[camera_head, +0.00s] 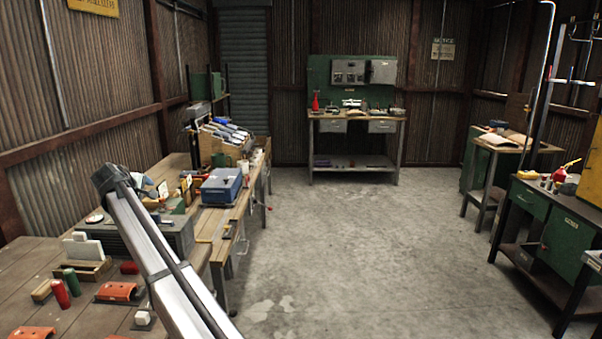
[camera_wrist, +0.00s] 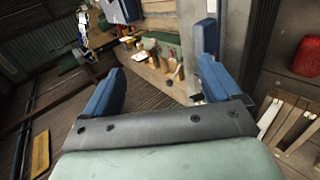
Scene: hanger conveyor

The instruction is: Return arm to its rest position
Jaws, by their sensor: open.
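My gripper (camera_wrist: 157,92) shows in the wrist view with its two blue fingers spread wide apart. No object is between the fingers. Beyond them the view is tilted and shows a wooden surface with small items on it. In the head view my silver arm link (camera_head: 165,260) rises from the bottom edge over the left workbench (camera_head: 205,225). The gripper itself cannot be made out in the head view.
The left bench holds a blue box (camera_head: 222,186), orange curved pieces (camera_head: 120,292), a red cylinder (camera_head: 60,294) and a green cylinder (camera_head: 72,281). A green-backed bench (camera_head: 352,112) stands at the far wall, and a green cabinet (camera_head: 562,235) at right. The middle floor is clear.

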